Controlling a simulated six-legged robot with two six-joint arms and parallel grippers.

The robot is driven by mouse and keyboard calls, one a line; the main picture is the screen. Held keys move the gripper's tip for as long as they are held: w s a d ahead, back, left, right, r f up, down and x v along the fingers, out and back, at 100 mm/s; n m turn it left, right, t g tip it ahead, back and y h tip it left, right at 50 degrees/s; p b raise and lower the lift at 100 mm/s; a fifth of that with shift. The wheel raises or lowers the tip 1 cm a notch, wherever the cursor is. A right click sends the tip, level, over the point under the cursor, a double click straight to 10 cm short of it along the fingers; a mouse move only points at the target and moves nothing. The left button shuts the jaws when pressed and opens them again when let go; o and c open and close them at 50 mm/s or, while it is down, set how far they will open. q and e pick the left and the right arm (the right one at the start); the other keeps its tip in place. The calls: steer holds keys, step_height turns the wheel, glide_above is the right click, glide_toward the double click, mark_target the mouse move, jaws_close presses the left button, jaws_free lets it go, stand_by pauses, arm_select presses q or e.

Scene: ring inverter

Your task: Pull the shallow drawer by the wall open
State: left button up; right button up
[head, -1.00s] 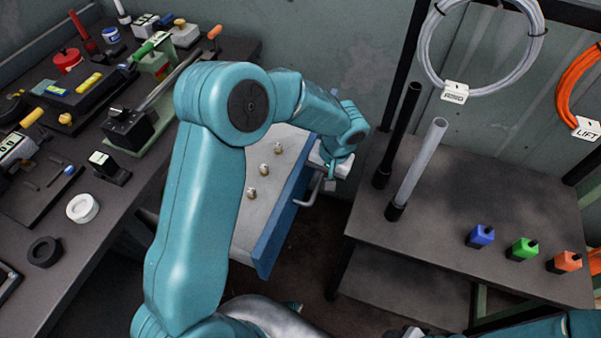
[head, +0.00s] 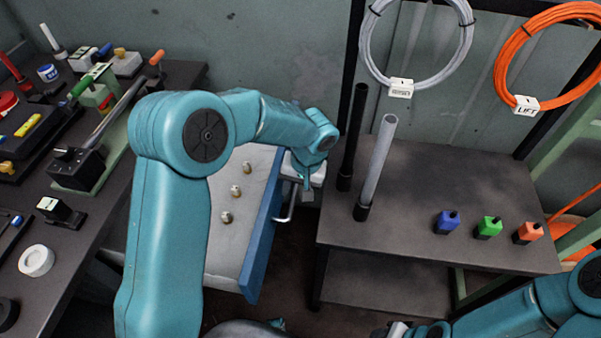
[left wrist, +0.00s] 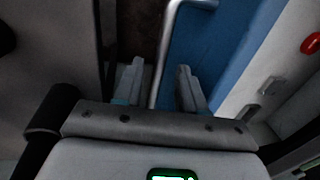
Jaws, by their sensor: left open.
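The shallow drawer, with a blue front (head: 262,243) and a pale interior (head: 238,245), stands open beside the left workbench. Small brass-coloured pieces (head: 235,191) lie in it. A grey bar handle (head: 289,208) is on the drawer front, and the handle (left wrist: 168,42) also shows in the left wrist view. My left gripper (head: 305,178) is at the handle. In the left wrist view, my left gripper's fingers (left wrist: 158,82) are apart, with the bar between them; contact is not clear. My right gripper (head: 395,329) is partly cut off at the bottom edge, its jaws unclear.
A dark table (head: 440,225) stands close right of the drawer, with a black post (head: 353,135), a grey post (head: 377,165) and coloured blocks (head: 488,228). The cluttered workbench (head: 85,235) is at left. A narrow floor gap lies between drawer and table.

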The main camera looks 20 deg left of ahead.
arm_select(q)
steer(key=d+r+p, duration=0.1)
steer(key=d+r, duration=0.2)
steer(key=r, duration=1.2)
steer(key=shift+w+r, duration=0.15)
steer(key=shift+w, duration=0.15)
arm_select(e)
steer(key=shift+r, duration=0.7)
